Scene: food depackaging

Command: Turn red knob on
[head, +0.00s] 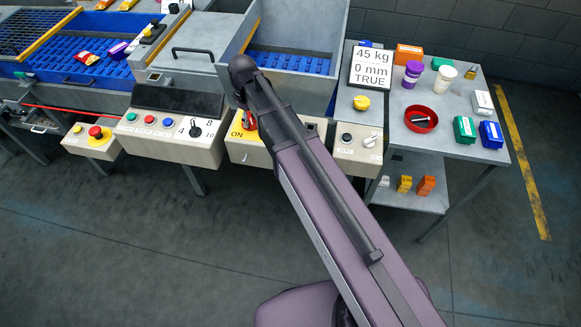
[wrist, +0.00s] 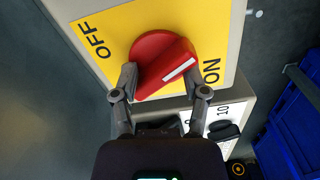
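The red knob (wrist: 165,62) sits on a yellow plate (wrist: 120,30) in the wrist view, with OFF at upper left and ON at right. Its white stripe slants up and right towards ON. My gripper (wrist: 160,80) has its fingers spread, one on each side of the knob. The right fingertip is against or very near the raised bar; firm contact cannot be told. In the head view the knob (head: 250,122) is partly hidden by my arm, and the gripper's fingers cannot be made out.
A control box with a black dial (head: 196,131) stands to the left, and a box with a white knob (head: 370,141) to the right. A side table (head: 450,140) holds a red bowl (head: 420,119) and several small packages. A blue conveyor (head: 105,65) is at far left.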

